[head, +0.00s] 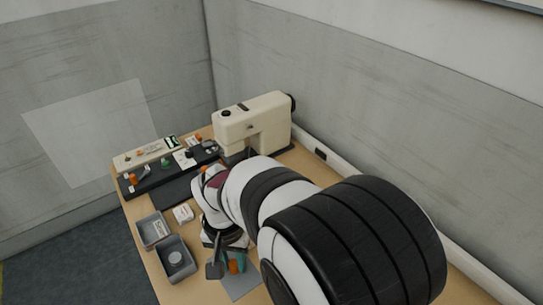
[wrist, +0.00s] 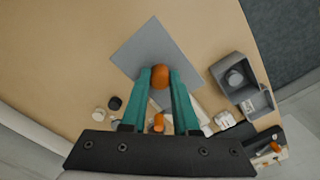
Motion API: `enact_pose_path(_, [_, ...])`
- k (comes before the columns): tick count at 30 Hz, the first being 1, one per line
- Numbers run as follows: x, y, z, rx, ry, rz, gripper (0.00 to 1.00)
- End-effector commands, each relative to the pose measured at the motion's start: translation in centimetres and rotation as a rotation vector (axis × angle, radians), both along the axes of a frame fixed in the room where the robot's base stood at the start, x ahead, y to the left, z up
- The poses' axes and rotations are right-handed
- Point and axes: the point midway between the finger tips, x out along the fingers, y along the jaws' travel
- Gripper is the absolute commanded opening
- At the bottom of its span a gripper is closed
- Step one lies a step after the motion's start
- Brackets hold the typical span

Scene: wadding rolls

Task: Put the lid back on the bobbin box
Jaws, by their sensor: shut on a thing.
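My gripper (wrist: 161,76) has teal fingers and is shut on a rounded orange object (wrist: 160,79), held between the fingertips. In the wrist view it shows over a grey mat (wrist: 137,50); any gap below it cannot be judged. In the head view the orange object (head: 233,267) shows by the teal fingers, low in the picture. Whether it is the lid, or joined to one, I cannot tell. No box is clearly recognisable as the bobbin box. A small white item (head: 183,214) lies beside the grey trays. My arm and fingers hide part of the table.
Two grey open trays (head: 163,248) stand at the table's left edge; the nearer holds a pale round piece (head: 175,257). A cream sewing machine (head: 250,120) and a dark rack with spools (head: 150,181) stand at the back. Small white and black pieces (wrist: 98,115) lie left in the wrist view.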

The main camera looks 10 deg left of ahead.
Motion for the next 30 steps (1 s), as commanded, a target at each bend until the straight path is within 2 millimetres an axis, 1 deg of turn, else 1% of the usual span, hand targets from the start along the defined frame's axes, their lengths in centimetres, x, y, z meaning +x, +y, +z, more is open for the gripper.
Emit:
enact_pose_path(1, [1.1,2.2,-0.1,-0.001,0.001,0.005,0.00])
enact_pose_path(2, [1.9,3.6,-0.1,-0.002,0.000,0.006,0.00])
enact_pose_path(3, [2.7,5.6,-0.2,-0.003,0.001,0.006,0.00])
enact_pose_path(5, [3.7,8.7,-0.3,-0.005,0.002,0.006,0.00])
enact_pose_path(6, [4.2,10.6,-0.5,-0.004,0.001,0.006,0.00])
enact_pose_path(9, [4.8,14.6,-0.9,-0.002,0.002,0.000,0.00])
enact_pose_path(12, [4.8,17.1,-1.3,0.001,0.002,-0.004,0.00])
enact_pose_path(15, [4.7,18.2,-1.5,0.002,0.002,-0.007,0.00])
enact_pose_path(17, [4.7,18.4,-1.8,0.002,0.002,-0.008,0.00])
enact_pose_path(27, [4.7,18.4,-5.5,0.004,0.003,-0.010,0.00])
enact_pose_path(30, [4.8,18.4,-6.2,0.005,0.001,-0.009,0.00])
